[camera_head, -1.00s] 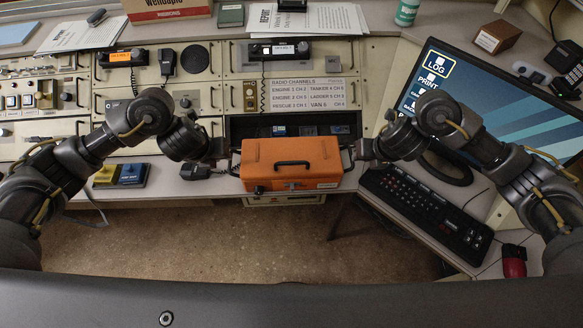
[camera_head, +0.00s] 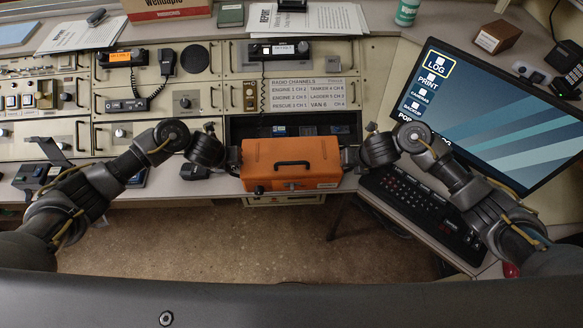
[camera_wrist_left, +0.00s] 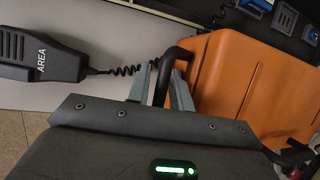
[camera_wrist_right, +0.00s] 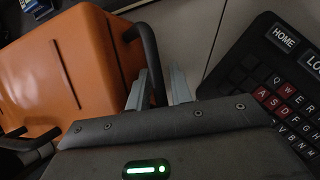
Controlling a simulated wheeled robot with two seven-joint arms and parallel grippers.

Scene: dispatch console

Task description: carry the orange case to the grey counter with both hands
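The orange case (camera_head: 290,165) sits upright at the console's front edge, its black top handle folded down. My left gripper (camera_head: 230,158) is at its left side. In the left wrist view its fingers (camera_wrist_left: 163,88) stand close on either side of a black side handle (camera_wrist_left: 178,54) and look shut on it. My right gripper (camera_head: 350,158) is at the case's right side. In the right wrist view its fingers (camera_wrist_right: 158,88) stand the same way around the other side handle (camera_wrist_right: 146,38). The grey counter is not clearly identifiable.
A monitor (camera_head: 490,110) and a black keyboard (camera_head: 425,205) stand to the right, the keyboard close to my right arm. Radio panels (camera_head: 185,100) and a hand microphone (camera_wrist_left: 40,55) lie left of the case. Open floor (camera_head: 240,250) lies in front.

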